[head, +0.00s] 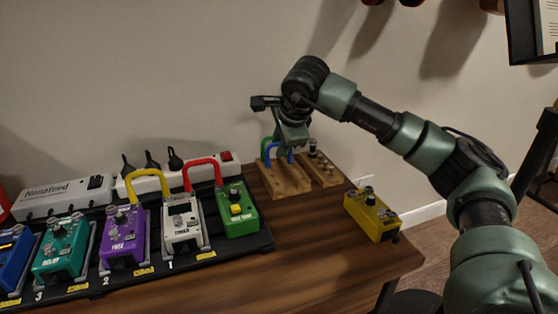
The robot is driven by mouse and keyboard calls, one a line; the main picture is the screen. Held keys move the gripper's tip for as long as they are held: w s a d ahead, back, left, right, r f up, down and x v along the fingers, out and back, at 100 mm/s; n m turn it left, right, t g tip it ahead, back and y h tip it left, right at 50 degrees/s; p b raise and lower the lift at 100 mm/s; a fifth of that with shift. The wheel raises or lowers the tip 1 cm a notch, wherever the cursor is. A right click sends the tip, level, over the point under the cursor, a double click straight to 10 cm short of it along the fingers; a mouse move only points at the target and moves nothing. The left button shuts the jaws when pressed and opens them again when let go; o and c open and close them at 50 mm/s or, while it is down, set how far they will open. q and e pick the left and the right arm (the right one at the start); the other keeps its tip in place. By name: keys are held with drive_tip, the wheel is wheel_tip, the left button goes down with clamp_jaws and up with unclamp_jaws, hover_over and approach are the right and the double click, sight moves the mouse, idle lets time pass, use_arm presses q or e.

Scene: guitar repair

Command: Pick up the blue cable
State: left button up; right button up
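The blue cable (268,154) stands as a small arch on a wooden block (284,180) at the back of the table. My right gripper (287,150) reaches down from above, with its fingertips at the right part of the blue cable and covering some of it. I cannot tell whether the fingers touch the cable or are closed on it. My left gripper is out of view.
A green cable (264,144) is right behind the blue one. A second wooden block (322,169) with metal plugs is beside it. A yellow pedal (372,214) stands to the right. A pedalboard with several pedals, including a green one (237,208), fills the left.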

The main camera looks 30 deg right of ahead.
drive_tip(key=shift+c, duration=0.3)
clamp_jaws()
drive_tip(key=shift+r, duration=0.1)
